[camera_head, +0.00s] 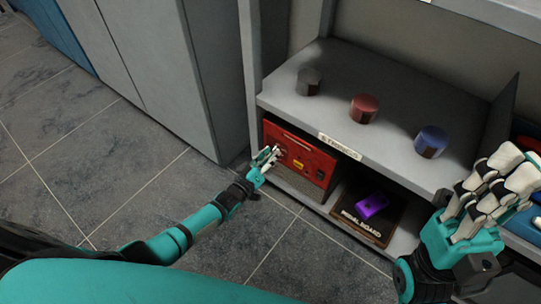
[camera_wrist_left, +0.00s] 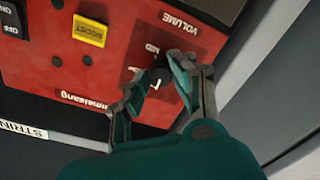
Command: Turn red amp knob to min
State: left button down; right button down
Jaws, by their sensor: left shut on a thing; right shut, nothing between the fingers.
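The red amp (camera_head: 308,163) sits on the lower shelf of the grey unit, its front facing my left arm. My left gripper (camera_head: 268,158) is at the left end of that front. In the left wrist view the amp face (camera_wrist_left: 112,62) appears upside down, with a VOLUME label. There, my left gripper (camera_wrist_left: 160,74) is shut on a small dark knob (camera_wrist_left: 157,66) beside that label. The fingers hide much of the knob, so its pointer cannot be read. My right gripper (camera_head: 492,190) is shut and empty, raised at the right, away from the amp.
A yellow BOOST button (camera_wrist_left: 90,31) and a black switch (camera_wrist_left: 10,20) are on the amp face. Grey (camera_head: 309,82), red (camera_head: 364,108) and blue (camera_head: 431,141) cylinders stand on the shelf above. A purple pedal (camera_head: 372,205) lies on a board right of the amp.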

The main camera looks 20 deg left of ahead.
pick_arm(q)
jog(key=shift+f, duration=0.15)
jog(key=c, duration=1.1)
grip_release()
jog(key=shift+s, duration=0.1)
jog(key=v, duration=1.2)
